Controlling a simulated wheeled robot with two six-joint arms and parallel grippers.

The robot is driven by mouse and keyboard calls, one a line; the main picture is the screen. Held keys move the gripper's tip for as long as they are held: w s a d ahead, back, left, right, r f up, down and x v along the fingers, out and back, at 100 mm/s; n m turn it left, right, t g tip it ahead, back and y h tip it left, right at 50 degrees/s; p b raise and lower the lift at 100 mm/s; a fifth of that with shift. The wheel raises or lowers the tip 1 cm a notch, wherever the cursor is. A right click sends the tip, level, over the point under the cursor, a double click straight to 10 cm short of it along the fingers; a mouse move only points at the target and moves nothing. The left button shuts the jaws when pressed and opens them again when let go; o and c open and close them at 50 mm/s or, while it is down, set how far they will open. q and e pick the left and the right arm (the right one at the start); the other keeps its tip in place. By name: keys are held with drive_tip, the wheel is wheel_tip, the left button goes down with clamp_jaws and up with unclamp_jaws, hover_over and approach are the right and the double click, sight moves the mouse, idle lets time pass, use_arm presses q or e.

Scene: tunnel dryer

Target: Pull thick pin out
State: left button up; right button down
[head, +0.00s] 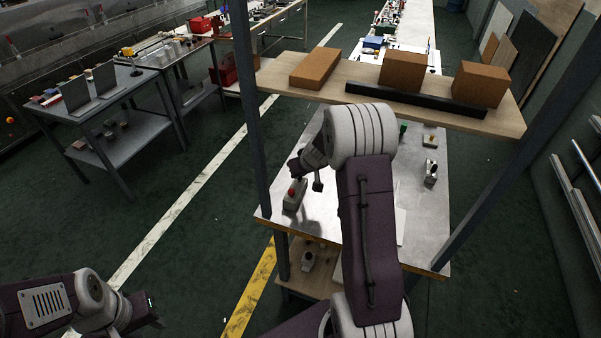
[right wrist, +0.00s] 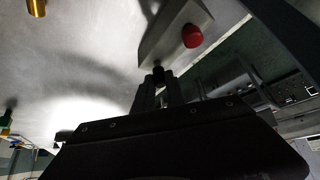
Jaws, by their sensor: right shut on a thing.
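A pale box with a red knob (head: 293,195) sits on the left side of the metal-topped bench. It also shows in the right wrist view (right wrist: 172,28). My right gripper (head: 297,165) is over this box. In the right wrist view its fingers (right wrist: 158,85) are shut on a short dark piece, which looks like the thick pin (right wrist: 159,73), at the near end of the box. The fingers hide most of it, and I cannot tell how deep it sits. My left gripper (head: 150,305) is at the lower left, away from the bench, and its jaws are not clear.
A wooden shelf (head: 345,82) with cardboard boxes and a dark bar spans above the bench (head: 330,215). Grey posts (head: 248,100) stand at its sides. A brass cylinder (right wrist: 37,7) shows in the right wrist view. Open floor lies to the left.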

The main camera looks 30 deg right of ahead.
drive_tip(key=shift+r+p, duration=1.1)
drive_tip(key=shift+r, duration=0.4)
